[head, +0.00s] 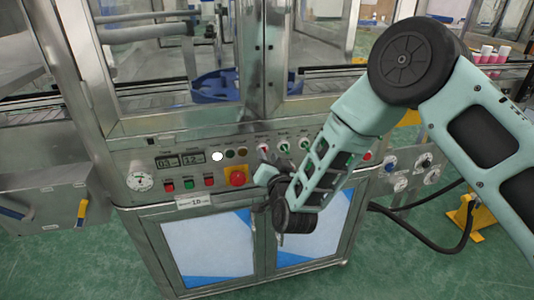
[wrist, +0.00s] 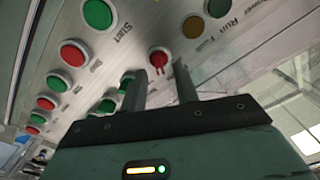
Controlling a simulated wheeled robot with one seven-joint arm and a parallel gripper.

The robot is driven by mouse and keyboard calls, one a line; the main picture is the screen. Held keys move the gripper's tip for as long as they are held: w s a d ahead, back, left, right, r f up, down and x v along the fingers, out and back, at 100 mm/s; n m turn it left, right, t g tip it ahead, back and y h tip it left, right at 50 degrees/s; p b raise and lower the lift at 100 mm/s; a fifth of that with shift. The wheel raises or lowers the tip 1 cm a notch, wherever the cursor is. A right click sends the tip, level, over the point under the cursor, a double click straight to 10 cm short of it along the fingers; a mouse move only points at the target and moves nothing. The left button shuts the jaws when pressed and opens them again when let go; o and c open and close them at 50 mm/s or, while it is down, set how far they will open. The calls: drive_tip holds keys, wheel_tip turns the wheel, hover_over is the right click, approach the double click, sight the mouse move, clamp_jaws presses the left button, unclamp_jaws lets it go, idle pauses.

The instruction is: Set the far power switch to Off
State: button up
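Three rotary switches sit in a row on the metal control panel (head: 150,200): one with a red handle (head: 264,149) and two with green handles, a middle one (head: 284,145) and a right one (head: 303,143). Their labels are too small to read, so I cannot tell which is the far power switch. In the wrist view the red-handled switch (wrist: 158,62) shows between and just beyond my fingertips. Green switches (wrist: 127,78) are partly behind my left finger. My gripper (wrist: 161,68) is open and empty, close to the panel; contact is not visible.
A red emergency stop on yellow (head: 237,176) is left of my gripper. Red and green push buttons (head: 188,184), two digital displays (head: 180,161) and a lit white lamp (head: 217,156) are further left. A gauge (head: 140,181) is at the panel's left end.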

drive_tip(key=shift+x, duration=0.9)
clamp_jaws()
